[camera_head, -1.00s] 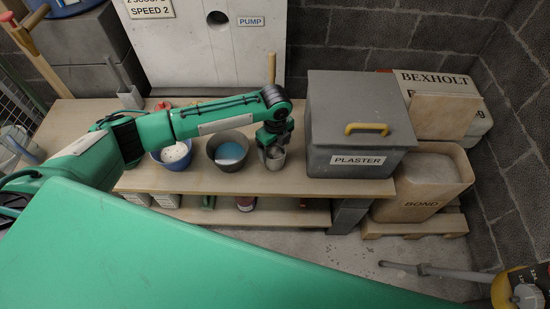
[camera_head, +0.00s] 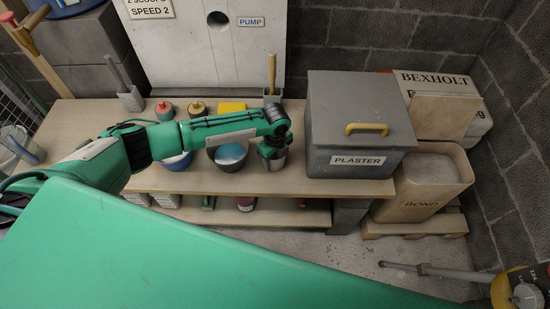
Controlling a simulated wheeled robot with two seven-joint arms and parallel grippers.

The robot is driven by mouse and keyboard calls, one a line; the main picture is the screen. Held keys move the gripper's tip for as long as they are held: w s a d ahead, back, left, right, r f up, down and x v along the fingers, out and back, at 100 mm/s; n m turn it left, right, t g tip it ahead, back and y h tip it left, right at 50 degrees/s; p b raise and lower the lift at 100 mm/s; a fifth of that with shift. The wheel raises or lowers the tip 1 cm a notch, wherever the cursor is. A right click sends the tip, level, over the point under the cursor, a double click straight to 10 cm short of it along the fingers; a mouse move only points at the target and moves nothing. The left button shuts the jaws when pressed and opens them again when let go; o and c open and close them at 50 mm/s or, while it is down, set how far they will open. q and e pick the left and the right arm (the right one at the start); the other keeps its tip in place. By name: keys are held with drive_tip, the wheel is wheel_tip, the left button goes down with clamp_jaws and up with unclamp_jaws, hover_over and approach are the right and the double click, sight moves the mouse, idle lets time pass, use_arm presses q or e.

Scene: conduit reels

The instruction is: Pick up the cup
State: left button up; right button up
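A grey metallic cup (camera_head: 277,163) stands near the front edge of the wooden bench, just left of the grey plaster box. My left gripper (camera_head: 271,150) is right over the cup, pointing down, with its fingers at the cup's upper part. The gripper hides the cup's rim and most of its upper side. I cannot tell whether the fingers are closed on the cup. My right gripper is not in view.
The plaster box (camera_head: 350,130) stands close on the cup's right. A dark bowl with blue contents (camera_head: 230,156) is close on its left, and a bowl with white contents (camera_head: 177,161) is farther left. A trowel-like tool (camera_head: 272,90) stands behind.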

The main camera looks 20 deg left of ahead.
use_arm(q)
drive_tip(key=c, duration=0.5)
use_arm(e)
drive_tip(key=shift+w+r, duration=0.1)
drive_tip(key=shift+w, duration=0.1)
use_arm(q)
drive_tip(key=shift+r, duration=0.15)
